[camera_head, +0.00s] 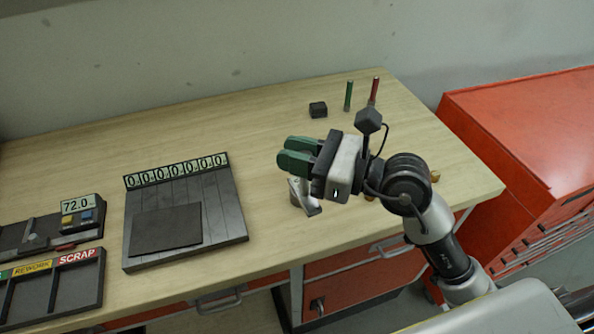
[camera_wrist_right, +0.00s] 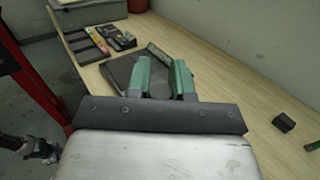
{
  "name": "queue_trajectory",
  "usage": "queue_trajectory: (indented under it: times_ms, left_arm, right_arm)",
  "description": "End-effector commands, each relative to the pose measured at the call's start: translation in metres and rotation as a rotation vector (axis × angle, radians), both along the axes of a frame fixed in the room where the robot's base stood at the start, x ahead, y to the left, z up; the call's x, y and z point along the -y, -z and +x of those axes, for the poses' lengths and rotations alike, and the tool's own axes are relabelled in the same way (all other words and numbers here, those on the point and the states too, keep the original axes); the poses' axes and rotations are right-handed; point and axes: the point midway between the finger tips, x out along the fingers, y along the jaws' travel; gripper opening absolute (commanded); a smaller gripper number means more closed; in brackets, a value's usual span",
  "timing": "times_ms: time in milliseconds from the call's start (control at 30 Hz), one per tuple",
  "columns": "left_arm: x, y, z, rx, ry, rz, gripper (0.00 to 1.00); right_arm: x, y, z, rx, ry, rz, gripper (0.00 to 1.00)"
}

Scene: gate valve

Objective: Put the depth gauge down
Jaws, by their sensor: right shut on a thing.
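My right gripper (camera_head: 294,154) is above the bench, right of the slotted dark board, with green fingers pointing left. A small grey metal piece, which looks like the depth gauge (camera_head: 305,197), shows just below the fingers. The gripper is shut on it, but the fingers hide its upper part. I cannot tell whether its lower end touches the bench top. My left gripper is not seen in the head view.
On the wooden bench (camera_head: 245,120), a dark board (camera_head: 225,205) with a row of number tags lies left. Farther left are a 72.0 display (camera_head: 80,204) and a labelled sorting tray (camera_head: 60,290). A black block (camera_head: 318,109), green pin (camera_head: 348,96) and red pin (camera_head: 374,90) stand behind.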

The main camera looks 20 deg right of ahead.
Motion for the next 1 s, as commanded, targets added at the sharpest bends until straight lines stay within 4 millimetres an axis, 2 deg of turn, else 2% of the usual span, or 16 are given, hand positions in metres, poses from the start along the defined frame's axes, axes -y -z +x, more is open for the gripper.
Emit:
queue_trajectory:
  times_ms: [300,433,633,833,1000]
  left_arm:
    - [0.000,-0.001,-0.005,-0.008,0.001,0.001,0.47]
    - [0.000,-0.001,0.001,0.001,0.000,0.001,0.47]
    - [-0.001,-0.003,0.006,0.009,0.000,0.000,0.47]
    - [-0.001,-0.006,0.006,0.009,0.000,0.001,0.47]
    - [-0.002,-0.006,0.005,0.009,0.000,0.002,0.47]
  right_arm:
    - [0.018,0.043,0.071,-0.004,0.005,0.003,0.00]
    - [0.023,0.055,0.090,-0.002,0.006,0.003,0.00]
    - [0.025,0.066,0.099,-0.003,0.004,0.003,0.00]
    - [0.025,0.094,0.099,-0.003,0.004,0.004,0.00]
    - [0.025,0.101,0.098,0.001,0.004,0.002,0.00]
